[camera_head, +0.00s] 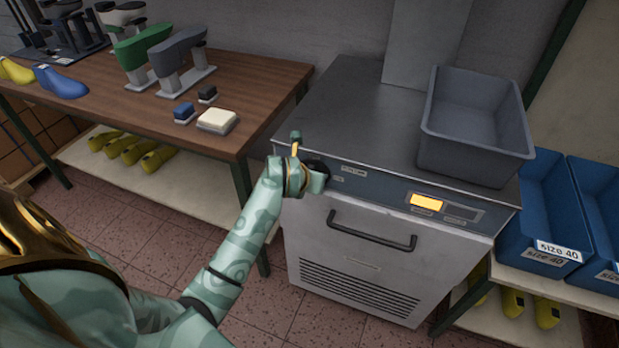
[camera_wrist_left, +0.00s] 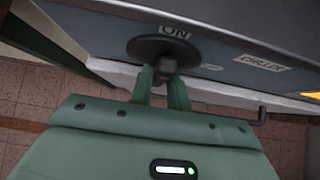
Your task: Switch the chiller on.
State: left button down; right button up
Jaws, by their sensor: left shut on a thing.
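The chiller (camera_head: 370,270) is a pale metal cabinet with a grey top, a dark handle and a vent grille. Its front panel carries a lit amber display (camera_head: 426,202). A round black rotary switch (camera_wrist_left: 160,50) sits at the panel's left end, with an ON label above it in the left wrist view. My left gripper (camera_wrist_left: 165,88) is shut on the switch's knob, its two green fingers on either side of it. In the head view my left gripper (camera_head: 312,180) covers part of the switch. My right gripper is not in view.
A grey bin (camera_head: 475,125) stands on the chiller's top at the right. Blue size 40 bins (camera_head: 545,215) stand on a shelf to the right. A wooden bench (camera_head: 255,80) with shoe lasts and tools is at the left. Tiled floor shows between bench and chiller.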

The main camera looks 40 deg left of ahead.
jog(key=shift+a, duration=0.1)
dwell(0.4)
pick_arm(q)
jog(key=c, duration=1.3)
grip_release()
jog(key=shift+c, duration=0.2)
